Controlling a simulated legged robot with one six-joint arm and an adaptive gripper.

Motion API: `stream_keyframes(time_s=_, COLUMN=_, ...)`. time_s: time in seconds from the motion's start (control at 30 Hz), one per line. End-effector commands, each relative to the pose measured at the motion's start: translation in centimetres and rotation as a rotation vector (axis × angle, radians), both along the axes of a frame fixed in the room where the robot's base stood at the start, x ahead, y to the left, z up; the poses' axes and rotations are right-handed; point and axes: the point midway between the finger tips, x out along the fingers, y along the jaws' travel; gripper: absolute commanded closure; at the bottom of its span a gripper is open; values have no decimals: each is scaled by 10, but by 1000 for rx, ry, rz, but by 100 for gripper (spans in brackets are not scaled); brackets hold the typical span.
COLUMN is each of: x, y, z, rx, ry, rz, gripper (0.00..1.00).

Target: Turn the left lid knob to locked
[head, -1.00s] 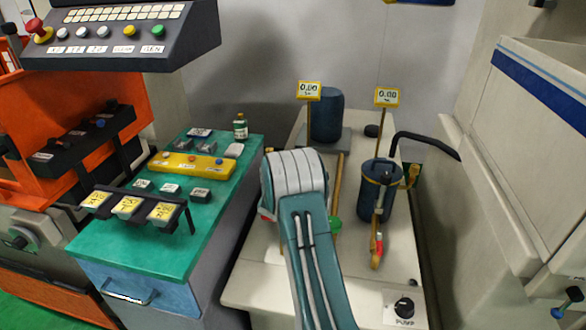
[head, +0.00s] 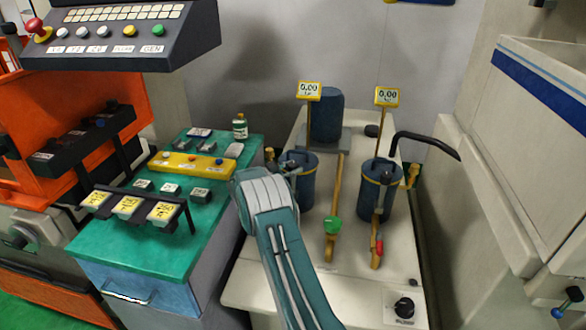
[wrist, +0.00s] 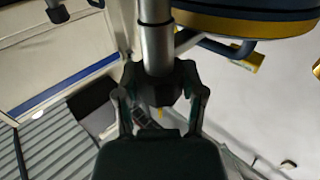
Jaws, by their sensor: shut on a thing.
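The left canister (head: 303,187) is dark blue and stands behind my arm in the head view. A dark fitting (head: 291,168) shows at its lid, partly covered by my arm. In the wrist view my gripper (wrist: 159,78) is shut on a dark knob (wrist: 158,90) at the end of a metal post (wrist: 157,45). The blue and yellow round lid edge (wrist: 240,22) lies to the upper right of it. In the head view my gripper is hidden behind my arm. I cannot read whether the knob stands at locked.
Two pipes carry a green handle (head: 332,225) and a red handle (head: 379,246). The green-topped cabinet (head: 120,240) is close on the left.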

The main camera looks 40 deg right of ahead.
Motion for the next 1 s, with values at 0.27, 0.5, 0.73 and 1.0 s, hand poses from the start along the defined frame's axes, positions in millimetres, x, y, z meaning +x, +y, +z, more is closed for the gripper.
stream_keyframes(time_s=0.27, x=4, y=1, z=4, rx=-5, ry=-5, rz=-10, gripper=95)
stream_keyframes(time_s=0.5, x=4, y=1, z=4, rx=-6, ry=-6, rz=-8, gripper=95)
stream_keyframes(time_s=0.73, x=2, y=1, z=3, rx=-4, ry=-4, rz=-12, gripper=12)
stream_keyframes(time_s=1.0, x=1, y=1, z=2, rx=-3, ry=-3, rz=-15, gripper=12)
